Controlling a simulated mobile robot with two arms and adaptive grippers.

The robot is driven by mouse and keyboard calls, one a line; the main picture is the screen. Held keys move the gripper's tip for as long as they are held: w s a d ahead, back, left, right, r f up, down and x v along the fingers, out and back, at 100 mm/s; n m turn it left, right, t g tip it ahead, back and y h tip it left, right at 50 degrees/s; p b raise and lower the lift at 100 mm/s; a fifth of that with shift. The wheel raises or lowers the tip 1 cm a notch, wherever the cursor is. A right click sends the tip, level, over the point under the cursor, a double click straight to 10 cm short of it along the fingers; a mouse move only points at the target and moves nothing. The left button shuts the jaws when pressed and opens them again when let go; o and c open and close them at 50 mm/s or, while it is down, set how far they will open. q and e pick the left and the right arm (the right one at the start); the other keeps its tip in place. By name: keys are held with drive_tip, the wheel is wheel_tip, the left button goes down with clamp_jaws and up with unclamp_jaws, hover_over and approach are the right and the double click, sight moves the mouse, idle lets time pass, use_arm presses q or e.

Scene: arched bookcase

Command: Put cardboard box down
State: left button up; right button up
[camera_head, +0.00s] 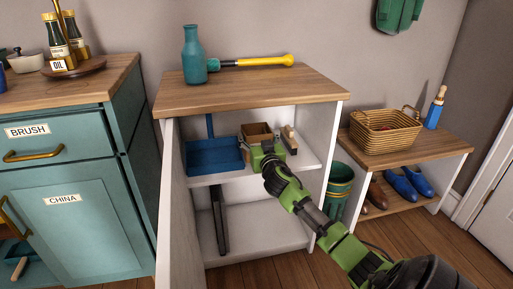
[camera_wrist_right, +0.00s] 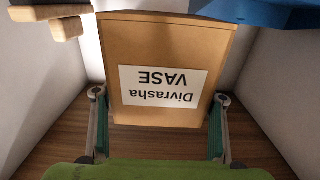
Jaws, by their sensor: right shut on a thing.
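The cardboard box (camera_head: 257,128) is brown and inside the white cabinet, at the middle shelf (camera_head: 225,178). In the right wrist view the box (camera_wrist_right: 168,40) fills the middle, with a white label reading "Divrasha VASE" upside down. My right gripper (camera_head: 266,147) reaches into the cabinet from the front right and is shut on the box. In the wrist view a finger of the gripper (camera_wrist_right: 160,98) lies along each side of the box. Whether the box's underside touches the shelf is hidden. My left gripper is not in view.
A blue dustpan (camera_head: 214,157) stands left of the box, and a small wooden brush (camera_head: 289,139) right of it. The cabinet door (camera_head: 174,205) is open at the left. A teal vase (camera_head: 194,55) and a yellow-handled tool (camera_head: 265,61) are on top. A green bin (camera_head: 338,187) stands right.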

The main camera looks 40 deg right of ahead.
wheel_tip(320, 180, down, 3)
drive_tip(key=shift+w+d+r+b, duration=0.1)
drive_tip(key=shift+w+r+b, duration=0.05)
drive_tip(key=shift+b, duration=0.7)
drive_tip(key=shift+f, duration=0.3)
drive_tip(key=shift+c, duration=0.3)
drive_tip(key=shift+s+f, duration=0.2)
drive_tip(key=shift+f, duration=0.1)
drive_tip(key=shift+c, duration=1.1)
drive_tip(key=o, duration=1.4)
drive_tip(key=shift+w+f, duration=0.1)
drive_tip(key=shift+f, duration=0.05)
drive_tip(key=shift+w+f, duration=0.15)
drive_tip(key=shift+r, duration=0.4)
drive_tip(key=p+v, duration=0.2)
drive_tip(key=v, duration=1)
drive_tip(key=shift+r+p, duration=0.2)
drive_tip(key=shift+p, duration=0.15)
